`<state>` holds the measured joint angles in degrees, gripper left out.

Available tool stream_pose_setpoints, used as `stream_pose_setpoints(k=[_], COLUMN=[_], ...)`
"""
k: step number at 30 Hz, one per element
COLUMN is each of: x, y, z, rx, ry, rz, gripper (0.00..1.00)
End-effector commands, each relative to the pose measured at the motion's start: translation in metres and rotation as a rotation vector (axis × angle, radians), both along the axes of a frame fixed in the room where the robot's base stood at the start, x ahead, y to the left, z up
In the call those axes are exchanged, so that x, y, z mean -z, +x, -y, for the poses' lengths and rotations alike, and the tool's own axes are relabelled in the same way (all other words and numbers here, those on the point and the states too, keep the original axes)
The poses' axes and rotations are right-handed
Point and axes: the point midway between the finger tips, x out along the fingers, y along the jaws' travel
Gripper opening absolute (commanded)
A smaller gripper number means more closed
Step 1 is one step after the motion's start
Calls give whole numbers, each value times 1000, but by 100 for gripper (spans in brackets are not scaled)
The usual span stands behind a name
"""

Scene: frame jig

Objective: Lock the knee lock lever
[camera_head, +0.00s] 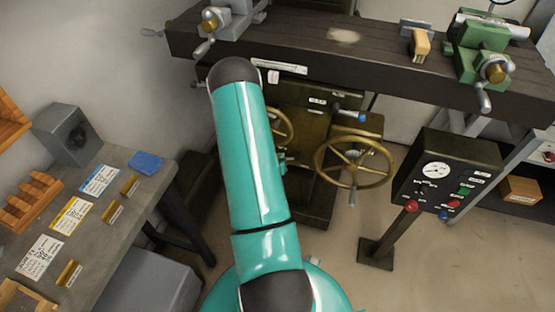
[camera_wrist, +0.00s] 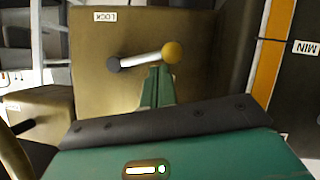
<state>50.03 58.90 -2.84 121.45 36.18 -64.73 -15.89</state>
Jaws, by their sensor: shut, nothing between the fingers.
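In the wrist view, a lever (camera_wrist: 140,58) with a silver rod, a dark round pivot at its left end and a yellow ball knob (camera_wrist: 172,53) at its right end lies nearly level across a brown panel (camera_wrist: 200,20). A LOCK label (camera_wrist: 103,16) reads upside down above the pivot. My gripper (camera_wrist: 160,72) is shut and empty. Its green fingers reach up to just below the rod, close to the knob; I cannot tell whether they touch. In the head view my arm hides the lever and most of my gripper.
In the head view, a brass handwheel (camera_head: 353,162) and a blue-tipped handle (camera_head: 348,113) stand right of my arm. A control pedestal (camera_head: 447,170) stands further right. A bench (camera_head: 120,220) is at left, and the dark machine table (camera_head: 340,60) spans the top.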

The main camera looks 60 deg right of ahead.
Motion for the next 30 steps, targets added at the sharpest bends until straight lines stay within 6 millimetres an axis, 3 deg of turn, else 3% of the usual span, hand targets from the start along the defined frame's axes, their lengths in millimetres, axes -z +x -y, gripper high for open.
stream_pose_setpoints(k=[22, 30], x=[6, 14], y=[2, 4], z=[-1, -2], rx=[-1, -5], ry=[-13, -32], rz=[-87, -204], gripper=[0, 0])
